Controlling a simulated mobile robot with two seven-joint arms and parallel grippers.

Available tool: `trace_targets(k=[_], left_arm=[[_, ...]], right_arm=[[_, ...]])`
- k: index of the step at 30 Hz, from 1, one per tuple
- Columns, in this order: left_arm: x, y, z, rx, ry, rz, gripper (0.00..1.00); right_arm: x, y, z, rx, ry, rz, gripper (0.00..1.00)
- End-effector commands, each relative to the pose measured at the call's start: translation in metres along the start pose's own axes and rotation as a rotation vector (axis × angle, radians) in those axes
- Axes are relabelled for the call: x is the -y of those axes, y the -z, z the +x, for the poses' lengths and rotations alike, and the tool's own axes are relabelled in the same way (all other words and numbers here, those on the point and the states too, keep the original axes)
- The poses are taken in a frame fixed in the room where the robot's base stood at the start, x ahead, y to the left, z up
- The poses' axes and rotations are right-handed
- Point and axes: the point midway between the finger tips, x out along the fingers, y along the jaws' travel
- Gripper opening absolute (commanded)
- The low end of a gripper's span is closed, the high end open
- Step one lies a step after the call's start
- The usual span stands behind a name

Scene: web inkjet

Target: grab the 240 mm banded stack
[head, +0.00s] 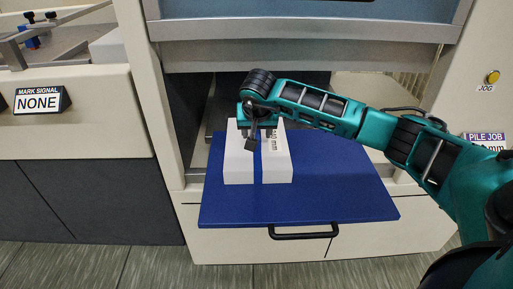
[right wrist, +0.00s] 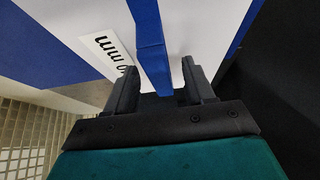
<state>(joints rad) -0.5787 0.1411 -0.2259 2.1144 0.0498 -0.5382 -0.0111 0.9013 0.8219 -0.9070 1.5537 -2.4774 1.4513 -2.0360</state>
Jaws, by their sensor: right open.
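A white stack (head: 238,165) with a narrow blue band down its middle stands on the blue tray (head: 330,205). A label on its right part ends in "0 mm"; the rest of the label is hidden by my gripper. My right gripper (head: 259,136) is over the stack's top, at the band. In the right wrist view my right gripper (right wrist: 157,88) is open. Its two dark fingers are on either side of the blue band (right wrist: 151,50), with the white stack surface beyond them. I cannot tell whether the fingers touch the stack. My left gripper is not in view.
The tray juts from the machine opening, with a dark handle (head: 303,232) at its front. Bare tray lies right of the stack. A "MARK SIGNAL NONE" sign (head: 41,100) is at left. A "PILE JOB" sign (head: 485,139) is partly hidden by my arm. Machine walls flank the opening.

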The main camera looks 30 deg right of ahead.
Motion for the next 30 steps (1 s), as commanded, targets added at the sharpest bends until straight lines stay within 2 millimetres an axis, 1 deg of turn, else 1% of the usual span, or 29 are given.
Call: trace_targets(k=[1, 2, 17, 18, 30], left_arm=[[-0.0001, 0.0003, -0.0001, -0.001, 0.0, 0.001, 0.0], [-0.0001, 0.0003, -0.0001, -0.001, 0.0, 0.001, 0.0], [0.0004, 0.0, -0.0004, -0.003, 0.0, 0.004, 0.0], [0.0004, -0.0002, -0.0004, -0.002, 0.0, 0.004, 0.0], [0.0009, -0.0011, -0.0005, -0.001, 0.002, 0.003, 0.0]], right_arm=[[0.0001, 0.0001, -0.0003, 0.0, 0.0, 0.0, 0.52], [0.0001, 0.0, -0.0003, 0.0, 0.0, 0.0, 0.49], [0.0001, 0.0001, -0.0006, 0.0, 0.0, 0.0, 0.01], [0.0001, 0.0002, -0.0007, 0.0, 0.0, 0.0, 0.0], [0.0001, 0.0002, -0.0007, 0.0, 0.001, 0.0, 0.0]])
